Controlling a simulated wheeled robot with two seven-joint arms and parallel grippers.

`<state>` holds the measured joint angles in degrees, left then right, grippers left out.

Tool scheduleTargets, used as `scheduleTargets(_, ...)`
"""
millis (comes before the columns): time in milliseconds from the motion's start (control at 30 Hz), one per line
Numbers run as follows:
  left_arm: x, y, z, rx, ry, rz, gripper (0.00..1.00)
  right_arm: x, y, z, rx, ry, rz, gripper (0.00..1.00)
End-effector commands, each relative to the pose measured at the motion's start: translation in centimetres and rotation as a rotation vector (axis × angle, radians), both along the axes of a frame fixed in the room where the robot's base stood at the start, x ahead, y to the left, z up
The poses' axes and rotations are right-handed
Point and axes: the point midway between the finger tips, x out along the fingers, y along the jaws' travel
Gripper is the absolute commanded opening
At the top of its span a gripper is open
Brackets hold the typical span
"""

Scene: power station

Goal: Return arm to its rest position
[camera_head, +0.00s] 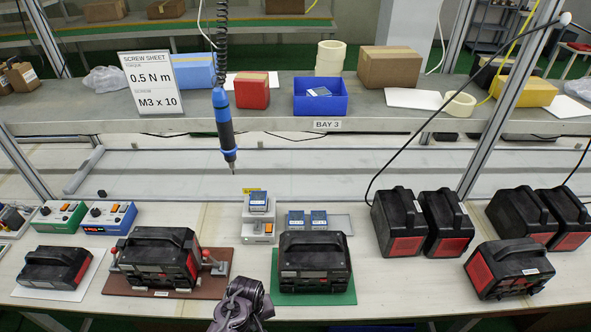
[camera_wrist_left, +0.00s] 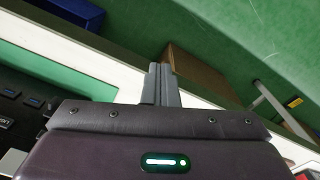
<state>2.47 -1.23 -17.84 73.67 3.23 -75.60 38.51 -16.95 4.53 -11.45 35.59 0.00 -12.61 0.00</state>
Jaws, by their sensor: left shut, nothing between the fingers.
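My left gripper (camera_head: 243,302) shows at the bottom centre of the head view, dark, in front of the bench's near edge and just left of the green mat (camera_head: 340,298). In the left wrist view its two grey fingers (camera_wrist_left: 161,84) are together, with nothing between them. They point past the white bench edge (camera_wrist_left: 115,68) toward the green floor. A black power station (camera_head: 314,262) stands on the green mat, right of the gripper and apart from it. My right gripper is not in view.
A power station (camera_head: 158,257) sits on a brown fixture at left. Several more stand at the right. A blue electric screwdriver (camera_head: 224,125) hangs over the bench centre. A small screw feeder (camera_head: 258,222) stands behind. A brown box (camera_wrist_left: 200,75) is below the bench edge.

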Motion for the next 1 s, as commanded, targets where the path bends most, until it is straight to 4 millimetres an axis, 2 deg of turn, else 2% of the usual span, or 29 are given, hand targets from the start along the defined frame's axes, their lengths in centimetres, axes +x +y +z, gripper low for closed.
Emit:
scheduleTargets(33,-0.9,0.4,-2.2,0.002,0.003,-0.019,0.00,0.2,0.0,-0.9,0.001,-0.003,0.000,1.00)
scheduleTargets(167,-3.0,1.4,-7.1,0.004,-0.002,-0.080,0.00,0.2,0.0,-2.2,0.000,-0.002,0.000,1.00)
scheduleTargets(267,-5.5,2.6,-11.7,0.006,-0.007,-0.141,0.00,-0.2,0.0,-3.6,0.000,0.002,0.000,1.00)
scheduleTargets(400,-11.5,4.9,-20.3,0.010,-0.015,-0.265,0.00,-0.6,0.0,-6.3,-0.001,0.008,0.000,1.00)
scheduleTargets(467,-14.5,6.1,-23.7,0.012,-0.021,-0.321,0.00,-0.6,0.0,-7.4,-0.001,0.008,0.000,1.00)
scheduleTargets(500,-16.6,6.8,-25.8,0.013,-0.025,-0.359,0.00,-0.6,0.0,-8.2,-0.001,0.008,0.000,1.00)
scheduleTargets(600,-22.0,8.6,-30.3,0.016,-0.036,-0.450,0.00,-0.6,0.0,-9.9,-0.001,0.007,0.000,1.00)
scheduleTargets(700,-26.7,10.2,-33.3,0.018,-0.050,-0.528,0.00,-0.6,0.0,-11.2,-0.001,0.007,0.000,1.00)
scheduleTargets(800,-30.2,11.2,-35.0,0.022,-0.061,-0.585,0.00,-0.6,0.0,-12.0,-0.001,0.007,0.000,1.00)
scheduleTargets(900,-32.2,11.8,-35.8,0.023,-0.069,-0.618,0.00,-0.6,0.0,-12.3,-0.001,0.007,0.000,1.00)
scheduleTargets(1000,-32.8,12.0,-35.9,0.025,-0.075,-0.631,0.00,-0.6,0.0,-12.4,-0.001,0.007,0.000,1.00)
